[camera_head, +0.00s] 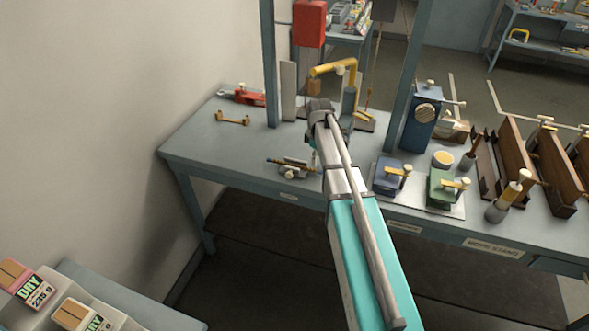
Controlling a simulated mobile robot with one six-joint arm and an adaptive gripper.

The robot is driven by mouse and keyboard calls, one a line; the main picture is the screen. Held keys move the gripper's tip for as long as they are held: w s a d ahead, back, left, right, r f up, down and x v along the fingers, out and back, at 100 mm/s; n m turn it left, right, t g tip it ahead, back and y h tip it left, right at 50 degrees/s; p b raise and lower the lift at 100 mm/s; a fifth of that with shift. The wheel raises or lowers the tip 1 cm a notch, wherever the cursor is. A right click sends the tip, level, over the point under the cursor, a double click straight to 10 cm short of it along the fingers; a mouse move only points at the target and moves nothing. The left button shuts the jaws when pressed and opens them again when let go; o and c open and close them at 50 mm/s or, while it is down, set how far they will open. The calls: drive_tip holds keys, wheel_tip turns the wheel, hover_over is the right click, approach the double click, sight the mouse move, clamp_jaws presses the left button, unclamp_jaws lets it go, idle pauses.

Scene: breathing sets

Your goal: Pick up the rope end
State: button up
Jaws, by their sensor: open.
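My arm reaches from the lower right over the workbench, and my gripper (320,110) is at its far end above the bench. I see it from behind, so its fingertips are mostly hidden; it is open. A thin brown cord-like strand (368,98) stands just right of the blue post, to the right of my gripper and apart from it. It may be the rope, but it is too small to tell where its end lies.
The grey-blue workbench (200,148) has bare room at its left. Blue uprights (269,70) rise from it, with a red box (309,24) between them. A blue device (422,118), a green device (442,188) and brown wooden boards (510,160) crowd the right.

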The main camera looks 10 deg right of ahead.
sight(315, 169)
drive_tip(key=shift+f, duration=0.4)
drive_tip(key=shift+w+a+f+b, duration=0.1)
drive_tip(key=shift+f+b, duration=1.2)
drive_tip(key=shift+b, duration=0.1)
drive_tip(key=shift+w+a+f+b, duration=0.1)
drive_tip(key=shift+f+b, duration=1.15)
drive_tip(key=shift+b, duration=0.1)
drive_tip(key=shift+d, duration=0.1)
clamp_jaws()
